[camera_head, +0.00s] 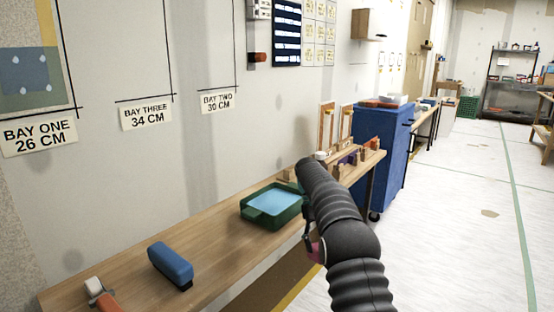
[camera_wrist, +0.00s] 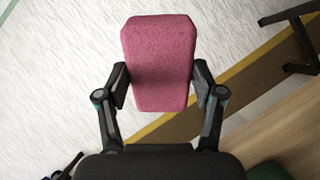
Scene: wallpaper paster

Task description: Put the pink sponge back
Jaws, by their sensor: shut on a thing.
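The pink sponge (camera_wrist: 160,62) is between the two fingers of my gripper (camera_wrist: 160,85) in the wrist view. The fingers press on its left and right sides. Behind it in that view are the pale floor and a yellow floor stripe, so it is held out past the table's edge. In the head view my arm hides most of the gripper. Only a small bit of pink (camera_head: 318,250) shows beside the arm, just off the front edge of the wooden table (camera_head: 215,235).
On the table are a green tray (camera_head: 257,221) with light blue inside, a blue block (camera_head: 170,264) and an orange-handled tool (camera_head: 103,296). Wooden racks (camera_head: 335,130) stand at the far end. A blue wheeled bin (camera_head: 382,150) is beyond. Bare tabletop lies between block and tray.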

